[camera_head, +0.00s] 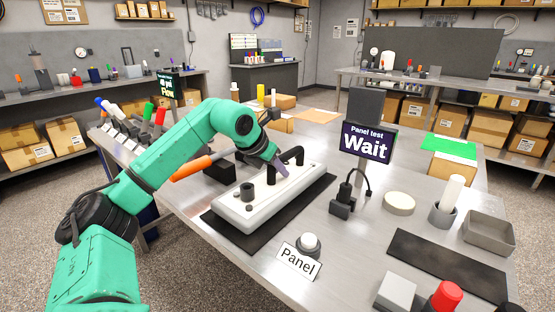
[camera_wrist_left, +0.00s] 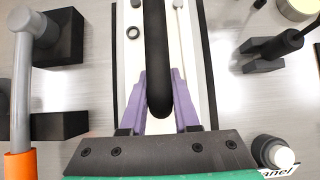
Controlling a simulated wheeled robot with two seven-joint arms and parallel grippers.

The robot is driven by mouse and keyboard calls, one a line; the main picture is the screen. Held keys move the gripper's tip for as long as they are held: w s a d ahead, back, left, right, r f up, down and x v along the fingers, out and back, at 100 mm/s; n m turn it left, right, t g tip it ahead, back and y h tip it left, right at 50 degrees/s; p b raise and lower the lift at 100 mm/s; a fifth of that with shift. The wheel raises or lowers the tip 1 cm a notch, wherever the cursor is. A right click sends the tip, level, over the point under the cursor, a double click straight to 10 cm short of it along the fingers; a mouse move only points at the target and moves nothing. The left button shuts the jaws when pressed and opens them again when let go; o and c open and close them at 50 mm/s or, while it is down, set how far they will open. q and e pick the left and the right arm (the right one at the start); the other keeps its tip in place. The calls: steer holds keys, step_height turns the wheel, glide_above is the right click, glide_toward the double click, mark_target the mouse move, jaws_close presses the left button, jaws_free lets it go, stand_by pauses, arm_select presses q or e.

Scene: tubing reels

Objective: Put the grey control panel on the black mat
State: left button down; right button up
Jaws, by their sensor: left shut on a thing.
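The pale grey control panel (camera_head: 270,200), a long box with a black arched handle (camera_head: 292,155), lies lengthwise over a black mat (camera_head: 225,228). The mat shows along the panel's sides and near end. I cannot tell whether the panel touches the mat or is slightly above it. My left gripper (camera_head: 279,168), with purple fingers, is shut on the handle. In the left wrist view the fingers (camera_wrist_left: 161,85) sit on both sides of the dark handle (camera_wrist_left: 156,45), with the panel (camera_wrist_left: 190,45) below. My right gripper is out of view.
A button (camera_head: 308,243) labelled "Panel" is in front. An orange-handled tool (camera_head: 195,167) lies left. Another dark mat (camera_head: 447,265) is bare at right.

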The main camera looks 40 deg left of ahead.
arm_select(q)
steer(key=shift+f, duration=0.6)
steer(key=c, duration=0.6)
jaws_free()
steer(key=shift+f, duration=0.1)
steer(key=shift+c, duration=0.2)
steer(key=v, duration=1.2)
steer(key=shift+s, duration=0.1)
